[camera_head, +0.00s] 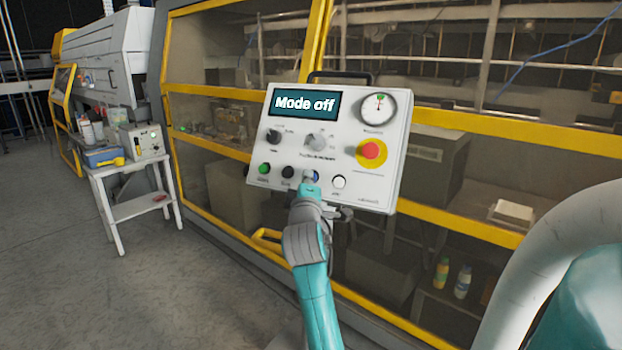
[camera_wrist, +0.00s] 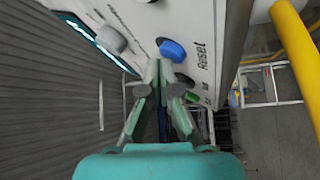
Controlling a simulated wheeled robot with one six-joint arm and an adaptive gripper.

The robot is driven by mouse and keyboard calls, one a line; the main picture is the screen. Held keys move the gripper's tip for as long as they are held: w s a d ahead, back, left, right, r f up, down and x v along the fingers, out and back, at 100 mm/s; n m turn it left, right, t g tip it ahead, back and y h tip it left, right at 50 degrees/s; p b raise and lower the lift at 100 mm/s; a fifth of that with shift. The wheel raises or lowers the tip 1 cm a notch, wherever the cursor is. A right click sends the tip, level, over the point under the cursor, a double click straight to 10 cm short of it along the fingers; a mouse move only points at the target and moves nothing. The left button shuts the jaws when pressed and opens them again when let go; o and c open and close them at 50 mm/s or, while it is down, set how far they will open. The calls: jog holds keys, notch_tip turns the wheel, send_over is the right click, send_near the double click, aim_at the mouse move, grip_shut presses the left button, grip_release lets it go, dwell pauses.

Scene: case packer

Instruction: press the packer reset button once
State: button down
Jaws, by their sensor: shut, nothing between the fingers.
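A white control panel (camera_head: 290,150) stands on the yellow-framed machine, with a row of green, dark, blue and white buttons along its lower edge. The blue button (camera_head: 315,176) is partly hidden behind my gripper (camera_head: 311,187) in the head view. In the wrist view the blue button (camera_wrist: 172,50) sits beside the printed word "Reset" (camera_wrist: 203,55). My gripper (camera_wrist: 165,68) is shut and empty, its fingertips close to the blue button and a little toward the dark one. I cannot tell whether they touch the panel.
The panel's display (camera_head: 304,104) reads "Mode off". A red emergency stop (camera_head: 371,150) on yellow, a gauge (camera_head: 378,108) and knobs share the panel. The green button (camera_wrist: 192,98) is near the fingers. A cart (camera_head: 125,172) stands left; the floor before it is clear.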

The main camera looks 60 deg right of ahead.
jog(key=shift+a+r, duration=0.25)
jog(key=shift+a, duration=0.2)
jog(key=shift+s+a+r, duration=0.1)
jog(key=shift+a+r, duration=0.3)
jog(key=shift+a, duration=0.3)
jog(key=shift+w+a+r, duration=0.1)
jog(key=shift+a+r, duration=0.35)
jog(key=shift+a, duration=0.3)
jog(key=shift+s+a+r, duration=0.1)
jog(key=shift+a+r, duration=0.3)
jog(key=shift+a, duration=0.3)
